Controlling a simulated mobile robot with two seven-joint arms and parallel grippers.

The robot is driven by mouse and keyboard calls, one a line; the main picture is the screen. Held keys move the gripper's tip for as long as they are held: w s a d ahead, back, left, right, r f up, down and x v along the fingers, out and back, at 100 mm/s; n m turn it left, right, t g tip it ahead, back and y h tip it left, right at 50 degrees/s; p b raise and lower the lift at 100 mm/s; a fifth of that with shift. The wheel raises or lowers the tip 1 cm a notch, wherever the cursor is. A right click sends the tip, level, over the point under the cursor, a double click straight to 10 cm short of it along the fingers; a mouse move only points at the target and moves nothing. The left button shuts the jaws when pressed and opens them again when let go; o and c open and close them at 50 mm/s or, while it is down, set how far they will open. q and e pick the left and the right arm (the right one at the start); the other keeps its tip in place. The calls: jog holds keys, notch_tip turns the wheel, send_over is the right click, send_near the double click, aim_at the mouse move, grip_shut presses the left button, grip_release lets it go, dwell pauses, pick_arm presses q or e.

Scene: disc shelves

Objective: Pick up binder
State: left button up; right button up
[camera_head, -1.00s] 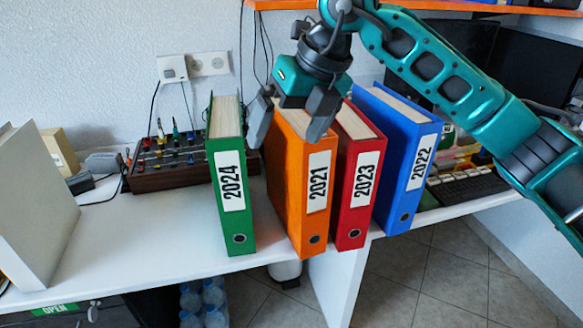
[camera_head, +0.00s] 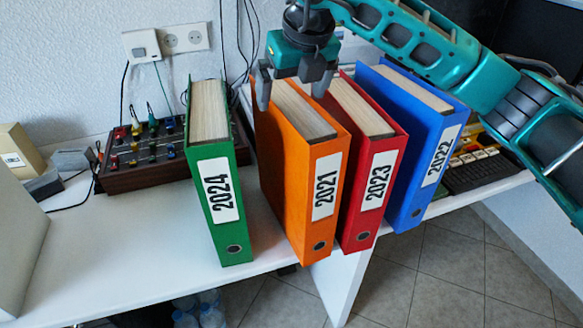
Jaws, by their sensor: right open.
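Several upright binders stand on the white desk: a green one labelled 2024 (camera_head: 218,190), an orange one labelled 2021 (camera_head: 290,185), a red one labelled 2023 (camera_head: 375,190) and a blue one labelled 2022 (camera_head: 425,155). The orange and red binders stand close together, and a gap separates the green from the orange. My right gripper (camera_head: 292,95) is open over the rear top of the orange binder, one finger at each side of it. I cannot tell whether the fingers touch it. My left gripper is not in view.
A dark mixer box (camera_head: 150,155) with coloured knobs sits behind the green binder. A keyboard (camera_head: 485,170) lies right of the blue binder. A pale box-like object (camera_head: 20,240) stands at the left. The white desk (camera_head: 130,240) is bare left of the green binder.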

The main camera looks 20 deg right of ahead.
aim_at(293, 100)
jog(key=x, duration=0.5)
jog(key=shift+w+d+f, duration=0.15)
jog(key=shift+d+f, duration=0.05)
jog(key=shift+f, duration=0.2)
jog(key=shift+f, duration=0.2)
dwell(0.3)
jog(key=shift+c, duration=0.3)
jog(key=c, duration=1.8)
jog(key=shift+r, duration=0.1)
grip_shut()
